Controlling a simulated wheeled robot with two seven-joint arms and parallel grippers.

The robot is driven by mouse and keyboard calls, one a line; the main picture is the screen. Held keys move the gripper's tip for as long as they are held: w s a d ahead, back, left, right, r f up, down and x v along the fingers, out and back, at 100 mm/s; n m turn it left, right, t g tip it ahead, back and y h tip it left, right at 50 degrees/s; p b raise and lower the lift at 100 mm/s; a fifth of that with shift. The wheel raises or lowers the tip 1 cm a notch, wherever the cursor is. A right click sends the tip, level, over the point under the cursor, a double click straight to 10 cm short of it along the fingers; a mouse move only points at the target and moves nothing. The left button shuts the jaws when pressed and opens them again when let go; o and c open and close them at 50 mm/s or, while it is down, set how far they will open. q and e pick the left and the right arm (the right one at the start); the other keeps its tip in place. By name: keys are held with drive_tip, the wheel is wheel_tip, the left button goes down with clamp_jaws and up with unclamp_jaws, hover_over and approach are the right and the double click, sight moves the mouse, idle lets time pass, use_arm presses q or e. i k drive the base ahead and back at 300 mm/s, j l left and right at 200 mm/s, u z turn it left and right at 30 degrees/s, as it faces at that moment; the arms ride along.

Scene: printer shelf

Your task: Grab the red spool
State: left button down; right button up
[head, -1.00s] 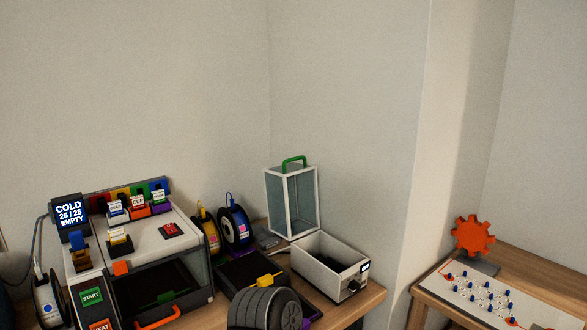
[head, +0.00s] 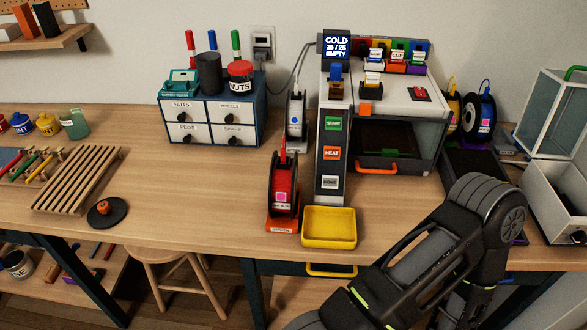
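The red spool (head: 285,187) stands upright on a small orange-red base (head: 283,224) near the front of the bench, left of the printer's button column. A strand of red filament rises from its top. Nothing touches it. My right arm comes in from the lower right, in front of the bench, with its bent joint right of the yellow tray. My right gripper does not show in the frame. My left arm and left gripper are out of view.
A yellow tray (head: 328,228) sits just right of the spool. The printer (head: 385,100) stands behind it, with a white spool (head: 296,117) to its left. A drawer cabinet (head: 212,112) is at the back. Bare bench lies left of the red spool, beyond it a slatted rack (head: 77,180).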

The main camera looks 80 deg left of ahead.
sight(282, 186)
drive_tip(key=u, duration=0.45)
drive_tip(key=k+j+u, duration=0.1)
drive_tip(key=u, duration=0.4)
drive_tip(key=k+u, duration=0.1)
drive_tip(key=u, duration=0.35)
drive_tip(key=j+u, duration=0.15)
drive_tip(key=u, duration=0.35)
drive_tip(key=j+u, duration=0.1)
drive_tip(key=u, duration=0.35)
drive_tip(key=k+j+z, duration=0.1)
drive_tip(key=z, duration=0.25)
drive_tip(key=k+j+z, duration=0.1)
drive_tip(key=z, duration=0.2)
